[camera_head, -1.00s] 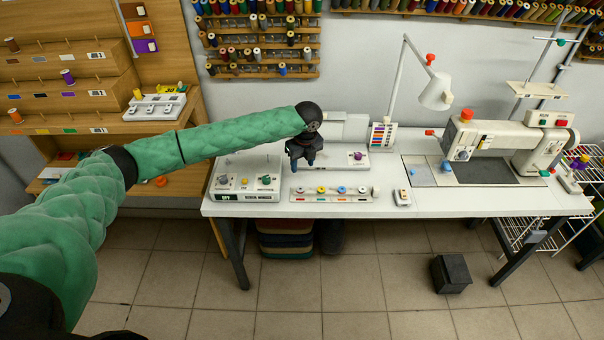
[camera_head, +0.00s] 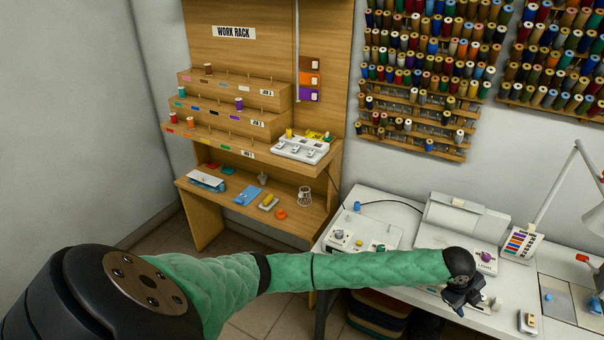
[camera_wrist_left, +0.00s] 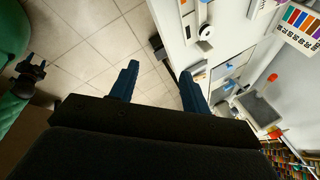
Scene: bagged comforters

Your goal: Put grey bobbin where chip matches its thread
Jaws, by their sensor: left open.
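My left gripper (camera_head: 464,297) is open over the white sewing table (camera_head: 395,203), hiding most of the bobbin strip. Nothing shows between its blue fingers (camera_wrist_left: 158,88) in the left wrist view. In that view, a pale round piece with a dark centre (camera_wrist_left: 206,31) lies on the table beyond the fingers; I cannot tell whether it is the grey bobbin. The work rack (camera_head: 222,142) has three stepped tiers with coloured chips, pegs and several spools, including a purple spool (camera_head: 239,104). A dark gripper (camera_wrist_left: 30,74) on a green arm shows at the left wrist view's edge, its jaws unclear.
A bobbin winder (camera_head: 350,238) stands on the table's left end. A purple-topped piece (camera_head: 486,256) and a colour card (camera_head: 521,244) are behind my gripper. Tiled floor is open in front.

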